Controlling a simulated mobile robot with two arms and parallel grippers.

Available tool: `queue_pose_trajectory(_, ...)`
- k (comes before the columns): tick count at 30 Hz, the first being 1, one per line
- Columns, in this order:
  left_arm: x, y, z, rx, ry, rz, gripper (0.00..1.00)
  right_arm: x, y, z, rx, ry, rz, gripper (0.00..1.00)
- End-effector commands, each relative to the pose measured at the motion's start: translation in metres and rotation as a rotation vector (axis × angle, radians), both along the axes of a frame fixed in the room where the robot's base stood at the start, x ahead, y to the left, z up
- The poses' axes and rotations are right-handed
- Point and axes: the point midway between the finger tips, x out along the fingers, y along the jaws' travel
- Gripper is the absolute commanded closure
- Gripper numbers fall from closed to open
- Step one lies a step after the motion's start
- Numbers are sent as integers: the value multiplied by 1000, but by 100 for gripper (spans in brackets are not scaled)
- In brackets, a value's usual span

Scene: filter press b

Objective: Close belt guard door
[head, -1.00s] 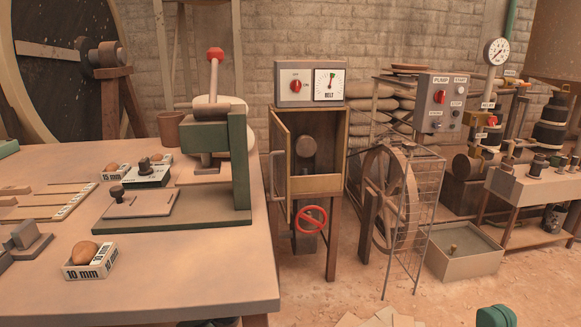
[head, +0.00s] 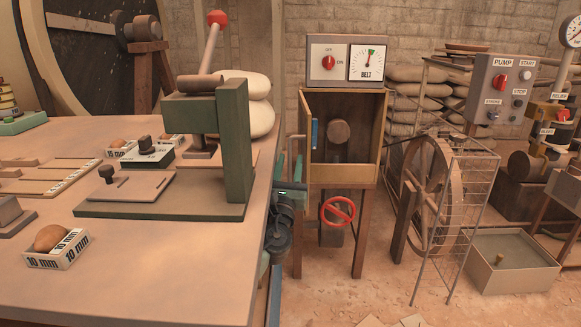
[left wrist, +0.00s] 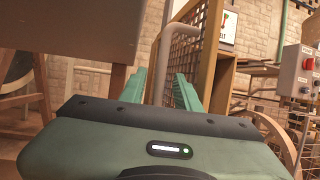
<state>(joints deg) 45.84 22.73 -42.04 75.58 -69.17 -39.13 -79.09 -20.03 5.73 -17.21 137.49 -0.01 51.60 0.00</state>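The belt guard cabinet (head: 382,135) stands right of the table, its front open onto a round pulley (head: 339,132). Its door (head: 304,130) stands open at the left side, seen nearly edge-on. In the left wrist view the door shows as a wooden frame with mesh (left wrist: 184,62) and a grey bar handle (left wrist: 163,62). My left gripper (head: 290,186) is beside the door at the table's right edge. In the left wrist view its two green fingers (left wrist: 160,90) are apart, with the handle between them; contact cannot be told. My right gripper is out of view.
The table (head: 150,275) with a green press (head: 237,150) lies close left of my left arm. A red handwheel (head: 338,210) sits below the cabinet. A spoked wheel with a mesh guard (head: 435,190) and an open box (head: 510,265) stand to the right.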

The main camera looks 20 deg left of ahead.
Motion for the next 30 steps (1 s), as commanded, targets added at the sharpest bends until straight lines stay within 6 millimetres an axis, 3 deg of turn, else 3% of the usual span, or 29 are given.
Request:
queue_pose_trajectory(9, 4, 0, 2, 0, 1, -1, 68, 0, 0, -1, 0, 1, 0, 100)
queue_pose_trajectory(12, 3, 0, 2, 0, 0, 0, 95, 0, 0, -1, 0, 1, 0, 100)
queue_pose_trajectory(13, 3, 0, 2, 0, 0, 0, 100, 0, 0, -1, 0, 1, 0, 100)
queue_pose_trajectory(30, 3, 1, 1, 1, 0, 0, 100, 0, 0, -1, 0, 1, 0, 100)
